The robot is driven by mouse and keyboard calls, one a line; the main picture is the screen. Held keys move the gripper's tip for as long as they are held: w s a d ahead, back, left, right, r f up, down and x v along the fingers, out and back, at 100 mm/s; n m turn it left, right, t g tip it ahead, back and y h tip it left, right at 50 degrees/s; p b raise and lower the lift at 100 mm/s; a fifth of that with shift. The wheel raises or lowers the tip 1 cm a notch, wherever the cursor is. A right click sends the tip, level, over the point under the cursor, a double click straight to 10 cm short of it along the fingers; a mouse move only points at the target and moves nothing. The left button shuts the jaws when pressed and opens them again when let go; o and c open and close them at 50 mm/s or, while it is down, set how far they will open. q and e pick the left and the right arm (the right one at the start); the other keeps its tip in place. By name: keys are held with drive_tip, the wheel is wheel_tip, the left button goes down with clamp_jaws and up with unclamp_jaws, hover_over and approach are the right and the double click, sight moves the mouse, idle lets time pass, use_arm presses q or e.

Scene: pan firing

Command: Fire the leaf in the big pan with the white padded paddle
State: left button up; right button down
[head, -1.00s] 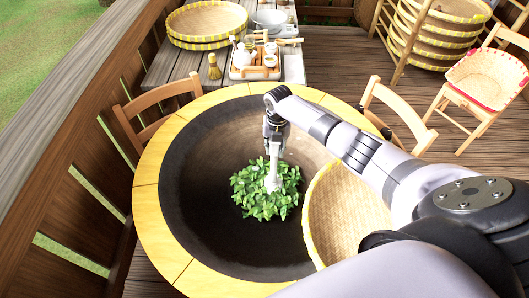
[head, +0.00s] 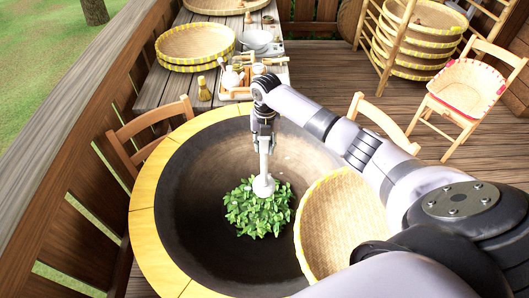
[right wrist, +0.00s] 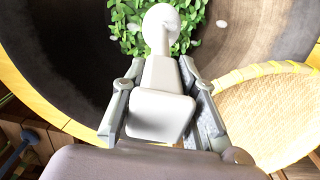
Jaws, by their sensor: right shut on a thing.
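The big dark pan (head: 190,220) sits in a round yellow wooden rim. A heap of green leaf (head: 258,212) lies on the pan's floor; it also shows at the top of the right wrist view (right wrist: 120,28). My right gripper (head: 264,132) is over the pan, shut on the handle of the white padded paddle (head: 263,183). The paddle hangs down, its rounded white head at the leaf's upper edge. In the right wrist view the paddle (right wrist: 162,75) stands between the two fingers. I cannot tell whether its head touches the leaf. My left gripper is out of view.
A woven basket tray (head: 340,222) leans over the pan's right side, below my right arm. Wooden chairs (head: 150,130) stand close to the rim. Behind is a table with a small tray of tea things (head: 240,90) and stacked round baskets (head: 195,42).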

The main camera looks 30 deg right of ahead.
wheel_tip(320, 180, up, 9)
drive_tip(key=shift+f, duration=0.15)
idle(0.9)
